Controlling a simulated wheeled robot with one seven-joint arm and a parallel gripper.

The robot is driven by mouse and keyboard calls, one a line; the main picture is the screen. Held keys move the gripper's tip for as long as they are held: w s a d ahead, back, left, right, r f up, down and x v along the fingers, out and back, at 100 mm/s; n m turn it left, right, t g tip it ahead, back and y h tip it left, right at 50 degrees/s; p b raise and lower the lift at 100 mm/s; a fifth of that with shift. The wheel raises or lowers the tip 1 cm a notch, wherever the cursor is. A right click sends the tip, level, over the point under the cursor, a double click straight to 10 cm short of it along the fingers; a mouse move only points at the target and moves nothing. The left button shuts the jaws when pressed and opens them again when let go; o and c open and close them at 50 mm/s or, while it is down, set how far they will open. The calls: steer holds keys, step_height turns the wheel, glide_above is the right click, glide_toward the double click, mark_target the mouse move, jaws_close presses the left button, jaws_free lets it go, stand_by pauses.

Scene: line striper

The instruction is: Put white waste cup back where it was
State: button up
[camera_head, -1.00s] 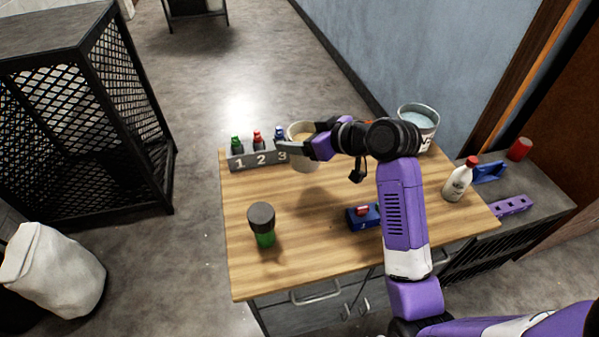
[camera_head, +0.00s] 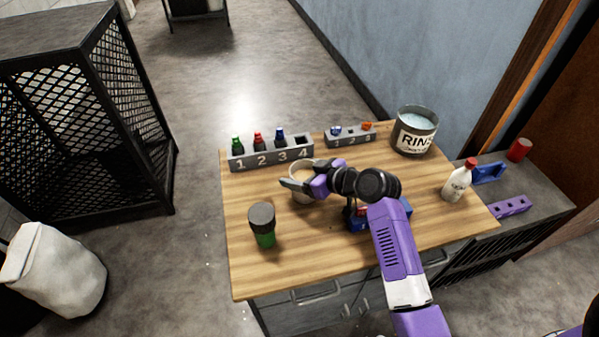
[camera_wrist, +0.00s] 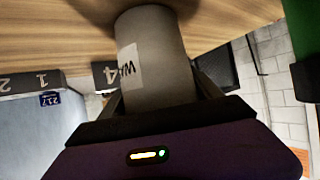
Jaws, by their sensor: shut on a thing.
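The white waste cup (camera_head: 302,196) is in my gripper (camera_head: 296,187), near the middle left of the wooden table (camera_head: 300,258). My gripper is shut on it from the right side. In the wrist view the cup (camera_wrist: 155,50) stands between the two fingers, with a label that shows the letters "WA". The cup is close to the table top; whether it touches the wood I cannot tell. My gripper and arm hide part of the cup in the head view.
A rack numbered 1 to 4 (camera_head: 271,158) with small bottles stands behind the cup. A smaller rack (camera_head: 350,139) and the rinse bucket (camera_head: 415,130) stand farther back. A green dark-capped bottle (camera_head: 263,226) is at front left, a white red-capped bottle (camera_head: 459,181) at right. My arm partly hides a blue block (camera_head: 357,222).

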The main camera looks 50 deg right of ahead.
steer(key=shift+f, duration=0.1)
steer(key=o, duration=2)
